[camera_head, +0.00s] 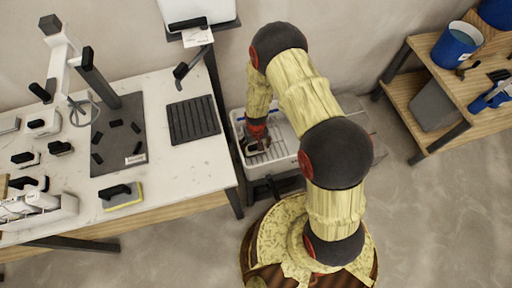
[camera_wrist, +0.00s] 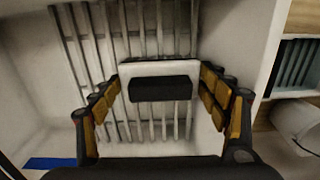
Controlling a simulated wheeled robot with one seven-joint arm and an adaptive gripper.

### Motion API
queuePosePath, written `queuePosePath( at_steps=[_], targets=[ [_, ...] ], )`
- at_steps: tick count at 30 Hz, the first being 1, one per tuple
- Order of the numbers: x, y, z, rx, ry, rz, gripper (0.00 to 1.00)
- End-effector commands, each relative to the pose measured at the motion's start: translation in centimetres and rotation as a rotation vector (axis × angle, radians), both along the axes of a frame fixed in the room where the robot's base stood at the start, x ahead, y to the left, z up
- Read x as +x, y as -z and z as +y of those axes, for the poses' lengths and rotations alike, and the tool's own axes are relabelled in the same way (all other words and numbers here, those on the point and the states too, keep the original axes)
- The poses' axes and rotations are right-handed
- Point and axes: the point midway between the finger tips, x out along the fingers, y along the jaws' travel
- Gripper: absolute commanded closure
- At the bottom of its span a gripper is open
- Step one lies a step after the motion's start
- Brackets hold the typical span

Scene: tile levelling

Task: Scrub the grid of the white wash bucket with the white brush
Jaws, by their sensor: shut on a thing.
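The white wash bucket (camera_head: 237,118) stands on a low dark stand between the white table and the shelf, partly hidden behind my arm. Its grid of parallel bars shows inside it in the wrist view (camera_wrist: 70,38). My gripper (camera_head: 257,143) is down inside the bucket. In the wrist view my gripper (camera_wrist: 160,108) has a finger on each side of the white brush (camera_wrist: 160,70), which has a black handle block, and is shut on it. The brush lies over the grid bars. Its underside is hidden, so I cannot tell whether it touches them.
The white table (camera_head: 165,95) at left holds a black ribbed mat (camera_head: 194,120), a dark grey mat (camera_head: 106,163), a yellow sponge float (camera_head: 122,196) and several small tools. The wooden shelf (camera_head: 455,118) at right holds a blue bucket (camera_head: 456,46). Bare floor (camera_head: 430,220) lies at lower right.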

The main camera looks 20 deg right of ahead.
Motion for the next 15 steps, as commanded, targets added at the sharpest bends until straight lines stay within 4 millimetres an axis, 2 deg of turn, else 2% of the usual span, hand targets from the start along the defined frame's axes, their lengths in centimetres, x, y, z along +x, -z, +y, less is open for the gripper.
queuePosePath(
  at_steps=[1,15],
  targets=[
    [0.8,-1.4,0.5,0.002,-0.006,-0.014,0.57],
    [1.2,-5.9,0.5,0.003,-0.004,-0.022,0.57]
  ],
)
